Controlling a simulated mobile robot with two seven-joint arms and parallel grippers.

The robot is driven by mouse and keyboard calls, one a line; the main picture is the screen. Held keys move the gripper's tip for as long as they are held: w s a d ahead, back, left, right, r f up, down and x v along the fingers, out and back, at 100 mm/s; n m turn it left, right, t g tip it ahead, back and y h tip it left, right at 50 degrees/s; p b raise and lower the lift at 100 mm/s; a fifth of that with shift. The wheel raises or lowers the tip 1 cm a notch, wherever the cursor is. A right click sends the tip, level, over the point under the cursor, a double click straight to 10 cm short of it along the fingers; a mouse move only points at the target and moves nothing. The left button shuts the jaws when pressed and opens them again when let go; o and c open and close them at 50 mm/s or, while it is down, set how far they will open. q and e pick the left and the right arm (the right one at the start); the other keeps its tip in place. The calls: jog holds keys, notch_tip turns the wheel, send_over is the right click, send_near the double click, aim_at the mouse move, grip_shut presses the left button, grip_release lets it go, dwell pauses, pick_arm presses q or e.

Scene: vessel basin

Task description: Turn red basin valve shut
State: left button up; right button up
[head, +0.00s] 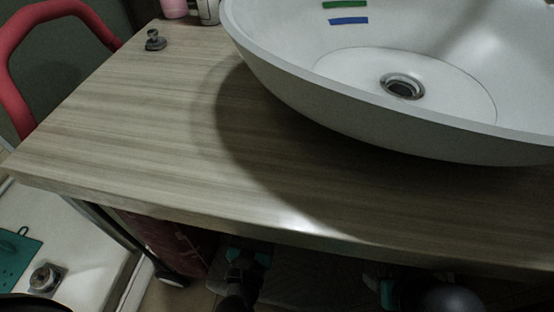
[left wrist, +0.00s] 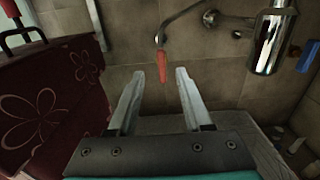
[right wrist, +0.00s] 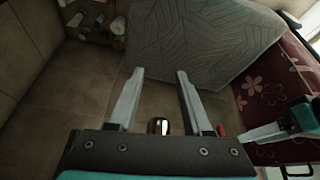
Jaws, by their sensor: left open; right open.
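The red valve handle (left wrist: 163,66) hangs at the end of a grey metal pipe by the tiled wall in the left wrist view. My left gripper (left wrist: 161,72) is open, and the handle appears between and slightly beyond its fingertips; I see no contact. A small red piece (right wrist: 221,131) also shows near my left gripper's finger in the right wrist view; I cannot tell for certain that it is the valve. My right gripper (right wrist: 160,73) is open and empty. In the head view both grippers are at the bottom below the counter edge, their fingers not clear, and the valve is not visible.
A white basin (head: 285,75) with a drain stands on the wooden counter (head: 120,120). A dark red flowered panel (left wrist: 55,100) is left in the left wrist view, and a metal cylinder (left wrist: 270,40) is at upper right. A pale patterned panel (right wrist: 195,40) lies beyond my right gripper.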

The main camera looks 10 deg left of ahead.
pick_arm(q)
jog(key=shift+w+b, duration=0.95)
jog(key=shift+w, duration=5.1)
pick_arm(e)
jog(key=shift+w+a+f+n+t+y, duration=0.15)
jog(key=shift+w+a+t+y, duration=0.3)
jog(key=shift+w+a+t, duration=0.5)
jog(key=shift+w+a+f+n+t+y, duration=0.15)
jog(key=shift+w+a+t+y, duration=0.3)
jog(key=shift+w+a+t, duration=0.45)
jog(key=shift+w+a, duration=0.15)
pick_arm(q)
grip_shut()
